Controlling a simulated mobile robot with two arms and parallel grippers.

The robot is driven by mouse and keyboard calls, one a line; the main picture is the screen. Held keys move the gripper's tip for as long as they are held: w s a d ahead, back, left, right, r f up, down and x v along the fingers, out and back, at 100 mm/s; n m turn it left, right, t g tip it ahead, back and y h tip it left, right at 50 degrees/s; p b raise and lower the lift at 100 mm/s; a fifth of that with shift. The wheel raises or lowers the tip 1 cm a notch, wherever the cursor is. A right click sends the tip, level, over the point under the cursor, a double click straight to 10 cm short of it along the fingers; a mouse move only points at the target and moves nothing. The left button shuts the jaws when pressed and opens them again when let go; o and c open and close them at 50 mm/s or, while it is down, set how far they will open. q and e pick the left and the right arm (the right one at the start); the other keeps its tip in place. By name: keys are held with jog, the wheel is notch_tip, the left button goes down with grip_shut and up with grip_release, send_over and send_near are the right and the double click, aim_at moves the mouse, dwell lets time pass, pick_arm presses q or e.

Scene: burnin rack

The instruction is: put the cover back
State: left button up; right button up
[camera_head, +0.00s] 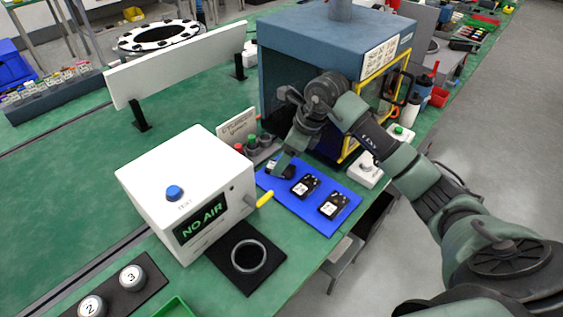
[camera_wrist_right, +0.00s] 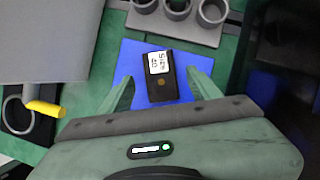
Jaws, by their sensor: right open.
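A black block with a white label (camera_wrist_right: 160,78) lies on the blue mat (camera_head: 320,227), between the two fingers of my right gripper (camera_wrist_right: 159,82) in the wrist view. The gripper is open, with a finger on each side of the block. In the head view my right gripper (camera_head: 279,171) is low over the mat's far left end and partly hides this block. Two similar black blocks, a middle one (camera_head: 304,186) and a near one (camera_head: 333,206), lie apart on the mat. I cannot tell which thing is the cover. My left gripper is not in view.
A white box reading NO AIR (camera_head: 187,185) with a yellow lever (camera_head: 265,199) stands left of the mat. A black pad (camera_head: 228,254) bears a ring. A blue-grey chamber (camera_head: 300,80) with a yellow-framed door (camera_head: 349,154) stands behind. A grey cup holder (camera_wrist_right: 190,31) is near the gripper.

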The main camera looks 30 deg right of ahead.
jog(key=v, duration=0.9)
jog(key=shift+r+b, duration=0.25)
jog(key=shift+b, duration=0.05)
jog(key=shift+s, duration=0.1)
